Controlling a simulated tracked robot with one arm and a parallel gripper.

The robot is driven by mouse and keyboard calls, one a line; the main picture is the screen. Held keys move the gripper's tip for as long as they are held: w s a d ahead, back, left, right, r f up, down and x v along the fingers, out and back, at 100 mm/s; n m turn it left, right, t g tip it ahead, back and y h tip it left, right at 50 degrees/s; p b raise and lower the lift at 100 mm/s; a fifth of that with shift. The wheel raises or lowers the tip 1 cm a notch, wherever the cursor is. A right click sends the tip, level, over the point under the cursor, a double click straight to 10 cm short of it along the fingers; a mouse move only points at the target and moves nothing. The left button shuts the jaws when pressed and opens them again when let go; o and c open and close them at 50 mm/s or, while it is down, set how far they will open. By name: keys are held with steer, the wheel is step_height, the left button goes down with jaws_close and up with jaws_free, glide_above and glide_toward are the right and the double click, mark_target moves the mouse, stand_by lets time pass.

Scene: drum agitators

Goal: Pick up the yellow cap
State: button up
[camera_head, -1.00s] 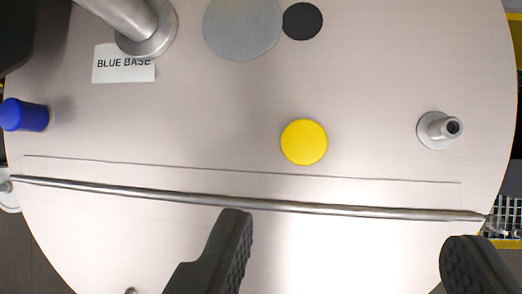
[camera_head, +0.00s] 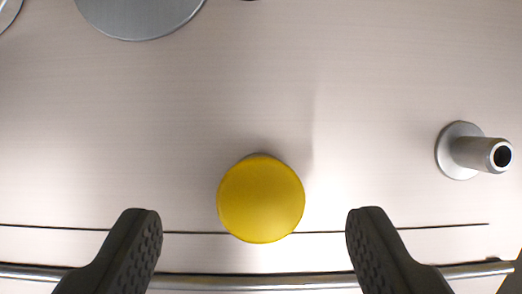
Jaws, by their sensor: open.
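The yellow cap (camera_head: 261,200) is a round disc seen from above, standing on the brushed metal drum lid (camera_head: 330,80). A sliver of a darker rim or stem shows at its upper edge. My gripper (camera_head: 252,220) is open and empty. One dark ridged finger is to the left of the cap and one to the right, with a clear gap on both sides. Neither finger touches the cap in the picture. How far the fingertips are above the lid I cannot tell.
A short metal pipe stub (camera_head: 475,152) stands on a round flange to the right of the cap. A metal rod (camera_head: 250,281) runs across the lid below the cap, near a thin seam. A grey disc (camera_head: 140,15) lies at the upper left. The lid above the cap is bare.

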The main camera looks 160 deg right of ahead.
mark_target(262, 198)
steer(key=x, duration=0.2)
steer(key=p+x, duration=0.1)
steer(key=x, duration=0.2)
steer(key=shift+s+d+f, duration=0.1)
steer(key=shift+s+d, duration=0.1)
steer(key=shift+d, duration=0.05)
steer(key=c, duration=1.1)
steer(key=shift+o, duration=0.2)
steer(key=shift+a+r+b, duration=0.1)
steer(key=shift+r+b, duration=0.25)
steer(key=shift+r, duration=1.45)
steer(key=s+a+b, duration=0.1)
steer(key=s, duration=0.4)
steer(key=s+a+r+b, duration=0.1)
steer(key=s+a, duration=0.1)
steer(key=s, duration=0.3)
steer(key=s+a+b, duration=0.1)
steer(key=s+a, duration=0.1)
steer(key=s, duration=0.3)
steer(key=shift+a+r, duration=0.15)
steer(key=shift+r, duration=0.1)
